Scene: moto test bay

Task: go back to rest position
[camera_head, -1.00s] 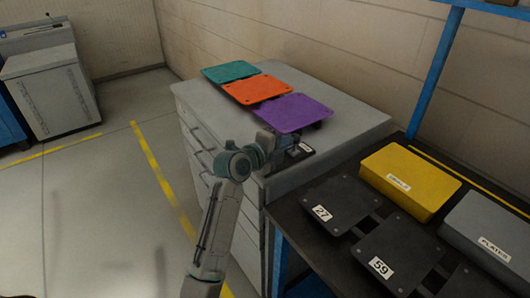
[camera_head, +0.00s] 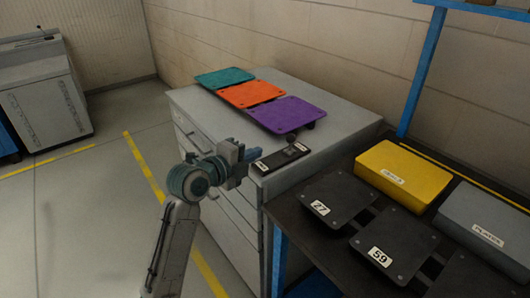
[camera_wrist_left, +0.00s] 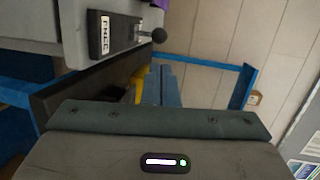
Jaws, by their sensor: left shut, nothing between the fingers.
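My left gripper (camera_head: 245,158) is shut and empty in the head view, at the front of the grey drawer cabinet (camera_head: 345,118). Its bluish fingers also show in the left wrist view (camera_wrist_left: 165,85). A small black box (camera_head: 266,163) with white labels and a dark-knobbed lever (camera_head: 293,150) sits on the cabinet's near corner, just beyond the gripper. A gap seems to separate the fingers from the lever. The box shows at the top of the wrist view (camera_wrist_left: 108,42), with the round knob (camera_wrist_left: 159,35) beside it. My right gripper is out of view.
Teal (camera_head: 225,77), orange (camera_head: 251,94) and purple (camera_head: 287,115) plates lie on the cabinet. A dark workbench (camera_head: 290,212) at right holds black plates numbered 27 (camera_head: 338,199) and 59 (camera_head: 394,243), and a yellow box (camera_head: 403,173). Floor at left is open.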

